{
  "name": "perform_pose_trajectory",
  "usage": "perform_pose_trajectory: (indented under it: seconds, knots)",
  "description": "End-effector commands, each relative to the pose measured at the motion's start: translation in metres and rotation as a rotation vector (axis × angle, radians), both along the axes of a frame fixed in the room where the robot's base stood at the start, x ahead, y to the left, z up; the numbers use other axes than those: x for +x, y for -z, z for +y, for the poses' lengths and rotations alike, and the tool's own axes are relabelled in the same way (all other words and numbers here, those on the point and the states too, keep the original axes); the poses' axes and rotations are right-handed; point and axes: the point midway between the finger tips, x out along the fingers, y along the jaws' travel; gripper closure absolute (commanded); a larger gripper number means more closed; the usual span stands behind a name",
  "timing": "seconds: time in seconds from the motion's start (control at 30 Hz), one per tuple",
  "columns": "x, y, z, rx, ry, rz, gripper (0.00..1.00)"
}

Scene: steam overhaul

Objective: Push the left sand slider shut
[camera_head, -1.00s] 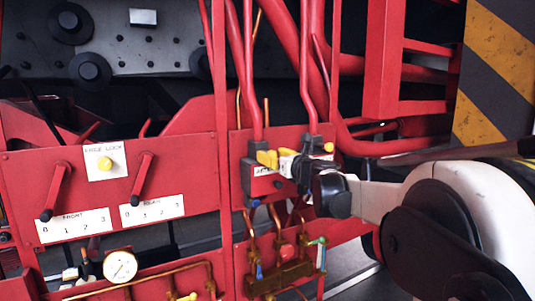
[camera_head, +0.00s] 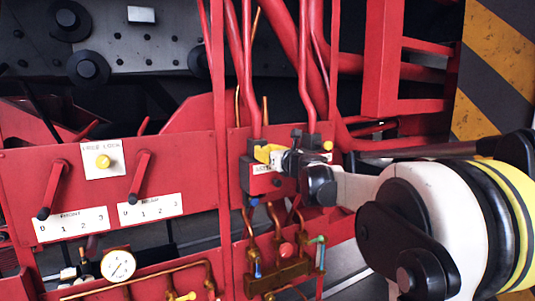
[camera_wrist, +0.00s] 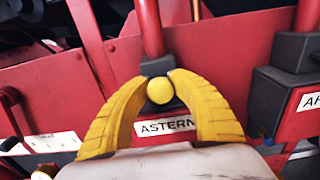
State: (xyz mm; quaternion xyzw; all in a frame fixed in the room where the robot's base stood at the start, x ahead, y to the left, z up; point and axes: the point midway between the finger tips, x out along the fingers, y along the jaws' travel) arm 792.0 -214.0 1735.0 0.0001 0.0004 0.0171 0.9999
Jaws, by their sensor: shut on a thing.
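The left sand slider is a dark box (camera_head: 249,178) on the red panel, with a white label reading "ASTERN" (camera_wrist: 163,127) in the wrist view. Its round yellow knob (camera_wrist: 160,91) sits between the yellow fingertips of my gripper (camera_wrist: 160,84). My gripper (camera_head: 265,153) is shut on this knob, with a finger on each side. How far the slider stands out cannot be told.
A second dark slider box (camera_wrist: 281,95) stands close to the right; its yellow knob (camera_head: 328,146) shows in the head view. Copper pipes and small valves (camera_head: 277,275) are below. Red vertical pipes (camera_head: 307,70) rise above. Red levers (camera_head: 140,175) are at the left.

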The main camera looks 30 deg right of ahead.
Motion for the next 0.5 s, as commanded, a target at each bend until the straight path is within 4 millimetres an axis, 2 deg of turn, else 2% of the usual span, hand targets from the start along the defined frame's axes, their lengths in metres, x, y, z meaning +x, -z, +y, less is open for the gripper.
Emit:
perform_pose_trajectory:
  seconds: [0.1, 0.13, 0.2, 0.5]
  knots:
    - [-0.0005, -0.0005, -0.0003, 0.0, 0.0, 0.0, 1.0]
    - [-0.0005, -0.0005, -0.0002, 0.0, 0.0, 0.0, 0.72]
    - [-0.0006, -0.0005, -0.0002, 0.0, 0.0, 0.0, 0.5]
    - [-0.0014, -0.0003, -0.0002, 0.0, 0.0, 0.0, 0.49]
